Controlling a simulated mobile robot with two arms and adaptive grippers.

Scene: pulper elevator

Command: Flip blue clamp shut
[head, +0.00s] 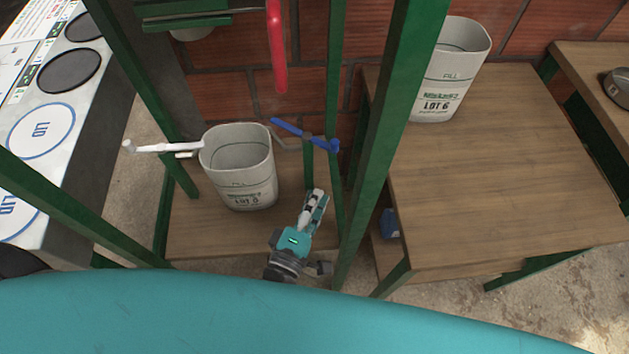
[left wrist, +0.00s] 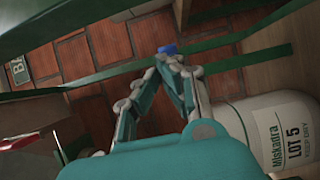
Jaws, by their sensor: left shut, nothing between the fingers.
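The blue clamp (head: 305,134) is a bar at the right of the white bucket, slanting from the green post up and left toward the brick wall. Its left end stands clear of the bucket. My left gripper (head: 317,193) is shut and empty, below the clamp and right of the bucket in the head view. In the left wrist view a small blue piece (left wrist: 167,49), likely the clamp, shows just beyond the shut fingertips (left wrist: 169,61); I cannot tell whether they touch. The rest of the clamp is hidden there. My right gripper is not in view.
The bucket (head: 240,170) stands on a wooden shelf between green posts. A white clamp arm (head: 170,147) lies at its left, a red bar (head: 277,45) hangs above. Another bucket (head: 450,75) stands on the wooden table (head: 500,165) at right.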

